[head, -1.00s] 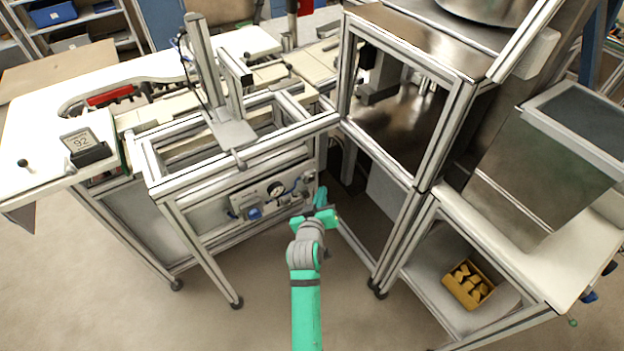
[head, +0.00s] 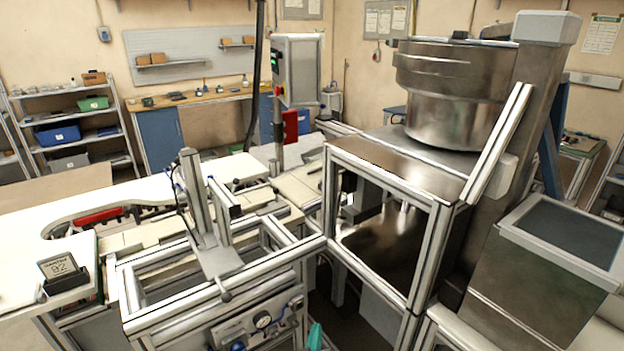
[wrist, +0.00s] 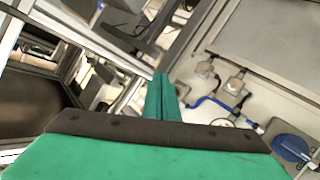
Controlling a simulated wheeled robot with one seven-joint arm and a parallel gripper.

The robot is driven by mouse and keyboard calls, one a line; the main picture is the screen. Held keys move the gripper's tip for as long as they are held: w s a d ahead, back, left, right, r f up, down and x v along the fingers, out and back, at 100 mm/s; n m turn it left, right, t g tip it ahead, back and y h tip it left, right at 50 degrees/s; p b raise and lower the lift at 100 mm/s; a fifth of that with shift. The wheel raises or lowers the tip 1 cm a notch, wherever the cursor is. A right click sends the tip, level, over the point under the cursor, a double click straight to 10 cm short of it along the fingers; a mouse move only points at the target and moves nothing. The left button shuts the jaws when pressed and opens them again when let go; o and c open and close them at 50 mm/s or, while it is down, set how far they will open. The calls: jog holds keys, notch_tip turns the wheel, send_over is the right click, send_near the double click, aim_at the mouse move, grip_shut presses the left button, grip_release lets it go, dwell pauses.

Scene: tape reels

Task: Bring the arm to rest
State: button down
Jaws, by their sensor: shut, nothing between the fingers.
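My gripper (wrist: 162,98) shows in the wrist view as two green fingers side by side, shut with nothing between them. It points toward the machine's frame and a pale panel with fittings and blue tubing (wrist: 208,103). In the head view only a small green part of my arm (head: 315,336) shows at the bottom edge, in front of the machine frame. The rest of the arm is below the picture. No tape reel can be made out.
An aluminium-framed station (head: 190,322) with a gauge panel (head: 262,322) stands close in front. A framed enclosure (head: 428,262) and a steel bowl (head: 450,105) are at right. A white worktop (head: 25,250) with a "92" sign (head: 62,266) is at left.

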jog(key=s+f+m+y, duration=0.1)
jog(key=s+f, duration=0.2)
jog(key=s, duration=0.8)
jog(key=s+f+y, duration=0.1)
jog(key=s+f, duration=0.2)
jog(key=s, duration=0.9)
jog(key=s+r+m, duration=0.1)
jog(key=s+r, duration=0.2)
jog(key=s, duration=0.4)
jog(key=s+r+m, duration=0.1)
jog(key=s+r, duration=0.2)
jog(key=s, duration=0.4)
jog(key=s+r+m+t, duration=0.1)
jog(key=s+r, duration=0.2)
jog(key=s, duration=0.4)
jog(key=shift+s+r, duration=0.4)
jog(key=shift+a, duration=0.1)
